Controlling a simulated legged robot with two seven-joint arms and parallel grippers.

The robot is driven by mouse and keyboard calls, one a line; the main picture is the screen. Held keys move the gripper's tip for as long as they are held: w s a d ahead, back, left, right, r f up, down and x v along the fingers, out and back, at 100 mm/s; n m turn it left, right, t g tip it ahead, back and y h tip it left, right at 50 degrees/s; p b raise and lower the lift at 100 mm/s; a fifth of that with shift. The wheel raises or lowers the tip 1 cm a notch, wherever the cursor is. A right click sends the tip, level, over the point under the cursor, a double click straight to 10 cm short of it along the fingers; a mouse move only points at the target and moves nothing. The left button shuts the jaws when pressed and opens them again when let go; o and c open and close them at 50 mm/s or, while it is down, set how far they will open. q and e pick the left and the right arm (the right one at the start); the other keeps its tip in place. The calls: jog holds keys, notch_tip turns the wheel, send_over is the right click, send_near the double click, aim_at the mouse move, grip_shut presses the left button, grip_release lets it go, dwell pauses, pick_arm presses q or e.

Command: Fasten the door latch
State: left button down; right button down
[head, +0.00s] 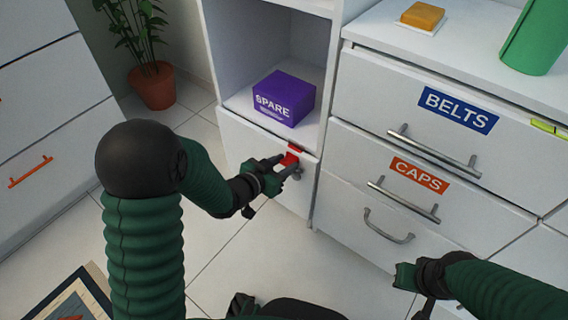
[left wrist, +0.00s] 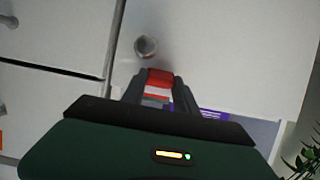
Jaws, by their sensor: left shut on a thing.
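A red latch (head: 289,158) sits at the upper right of the small white door (head: 258,165) below the open compartment. My left gripper (head: 287,168) is at the latch, with its fingers on either side of it. In the left wrist view the red latch with a pale band (left wrist: 158,83) lies between the fingertips, and the gripper (left wrist: 157,88) is shut on it. A round metal knob (left wrist: 146,46) stands on the door just beyond the latch. The door looks flush with the cabinet front. My right gripper (head: 405,277) is only partly visible at the lower right; its jaw state is unclear.
A purple SPARE box (head: 284,97) sits in the compartment above the door. To the right are drawers labelled BELTS (head: 457,109) and CAPS (head: 419,175) with protruding metal handles. A potted plant (head: 152,85) stands at the back left. The tiled floor before the door is mostly clear.

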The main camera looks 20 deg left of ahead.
pick_arm(q)
jog(key=f+t+b, duration=0.1)
jog(key=b, duration=0.1)
jog(key=shift+w+f+b, duration=0.1)
jog(key=shift+f+b, duration=0.2)
jog(key=shift+b, duration=0.1)
jog(key=shift+d+t+h, duration=0.1)
jog(key=shift+t+h, duration=0.2)
jog(key=shift+t, duration=0.1)
jog(key=shift+w+t, duration=0.15)
jog(key=shift+t, duration=0.25)
jog(key=shift+w+f+t+h, duration=0.1)
jog(key=shift+w+t+h, duration=0.1)
jog(key=shift+t+h, duration=0.35)
jog(key=c, duration=0.9)
grip_release()
jog(key=shift+c, duration=0.2)
